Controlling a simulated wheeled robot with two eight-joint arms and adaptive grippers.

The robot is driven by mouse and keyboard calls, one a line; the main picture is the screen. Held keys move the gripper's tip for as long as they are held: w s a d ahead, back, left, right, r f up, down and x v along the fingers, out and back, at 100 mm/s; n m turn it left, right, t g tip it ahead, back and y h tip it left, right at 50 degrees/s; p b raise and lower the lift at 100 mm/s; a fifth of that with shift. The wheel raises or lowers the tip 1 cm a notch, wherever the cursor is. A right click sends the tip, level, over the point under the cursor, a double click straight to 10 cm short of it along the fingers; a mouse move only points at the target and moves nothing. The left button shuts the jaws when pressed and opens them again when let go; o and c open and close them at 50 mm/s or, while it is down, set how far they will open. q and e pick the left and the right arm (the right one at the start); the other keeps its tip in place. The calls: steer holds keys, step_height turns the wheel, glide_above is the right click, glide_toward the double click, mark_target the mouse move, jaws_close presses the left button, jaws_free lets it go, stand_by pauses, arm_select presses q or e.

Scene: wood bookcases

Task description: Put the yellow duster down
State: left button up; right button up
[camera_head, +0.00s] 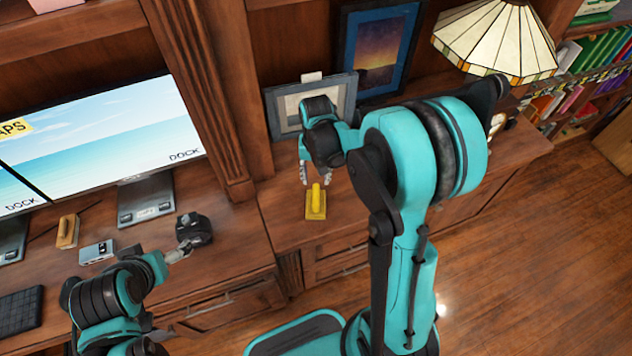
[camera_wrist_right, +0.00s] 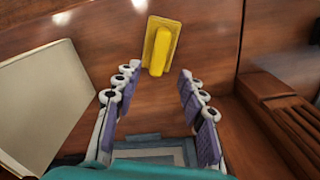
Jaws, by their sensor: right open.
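The yellow duster (camera_head: 316,203) lies on the wooden cabinet top, near its front edge, with its yellow handle up. It also shows in the right wrist view (camera_wrist_right: 160,48), beyond the fingertips. My right gripper (camera_head: 315,175) is open and empty, just behind the duster in the head view and apart from it. In the right wrist view its fingers (camera_wrist_right: 156,80) are spread wide with nothing between them. My left gripper (camera_head: 180,254) is over the desk at the left, close to a black object (camera_head: 193,229). I cannot tell whether its fingers are open or touch that object.
Picture frames (camera_head: 378,52) and a stained-glass lamp (camera_head: 497,38) stand behind my right arm. A monitor (camera_head: 100,135), a wooden block-like item (camera_head: 68,231) and a small grey-blue box (camera_head: 96,252) are on the left desk. Cabinet top around the duster is clear.

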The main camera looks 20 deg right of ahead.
steer(key=s+a+r+n+t, duration=0.2)
steer(key=s+r+t, duration=0.1)
steer(key=s+r, duration=0.3)
steer(key=s+a+r+n+t, duration=0.3)
steer(key=s+r+t, duration=0.1)
steer(key=s+r, duration=0.2)
steer(key=shift+s+a+r, duration=0.35)
steer(key=shift+s+r, duration=0.05)
steer(key=shift+s, duration=0.2)
